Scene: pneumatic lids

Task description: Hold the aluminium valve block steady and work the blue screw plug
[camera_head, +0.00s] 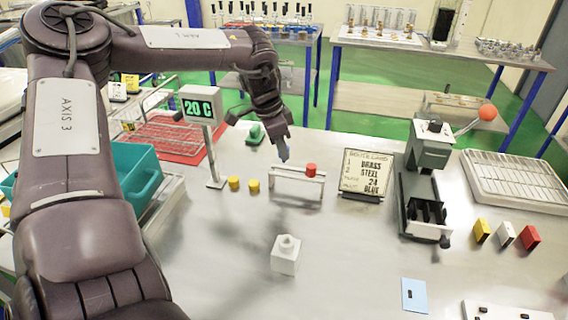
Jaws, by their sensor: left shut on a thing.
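The pale valve block (285,259) stands upright on the bench in the middle front, with a round raised collar on its top. Nothing is touching it. My left gripper (282,143) points down above the small rack (297,197), behind and above the block. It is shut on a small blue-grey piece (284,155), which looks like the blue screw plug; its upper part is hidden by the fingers. A red plug (310,170) sits on the rack, just right of the held piece. My right gripper is not in view.
Two yellow plugs (253,186) stand left of the rack. A sign post (214,160) reads 20 C. A lettered card (365,175) and a dark grey press (424,185) with a red-knobbed lever stand right. Bare bench surrounds the block.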

